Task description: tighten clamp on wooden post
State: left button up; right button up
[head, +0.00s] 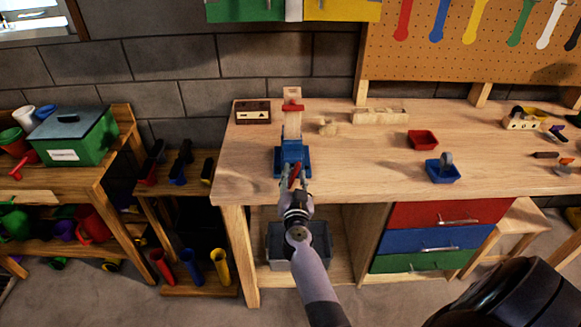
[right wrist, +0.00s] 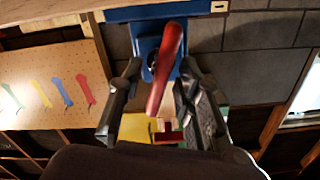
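A blue clamp (head: 292,154) stands at the front edge of the wooden workbench. Behind it a pale wooden post (head: 292,125) rises upright, with a red piece (head: 292,107) near its top. My right gripper (head: 294,176) is in front of the clamp. In the right wrist view its fingers are spread on both sides of the red handle, with a gap visible at the left. My left gripper is not in view.
The workbench (head: 245,165) holds a dark box (head: 252,111), a red tray (head: 422,139) and a blue tray (head: 442,173). Coloured drawers (head: 440,240) and a grey bin (head: 280,250) are below. A shelf with a green box (head: 72,135) stands left. The bench top right of the clamp is mostly clear.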

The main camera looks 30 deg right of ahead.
jog(key=shift+w+d, duration=0.25)
jog(key=shift+w, duration=0.1)
jog(key=shift+s+r, duration=0.15)
jog(key=shift+s, duration=0.05)
jog(key=shift+a, duration=0.1)
jog(key=shift+c, duration=0.8)
jog(key=shift+w, duration=0.1)
jog(key=shift+c, duration=1.3)
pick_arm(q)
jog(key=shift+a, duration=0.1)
pick_arm(e)
grip_shut()
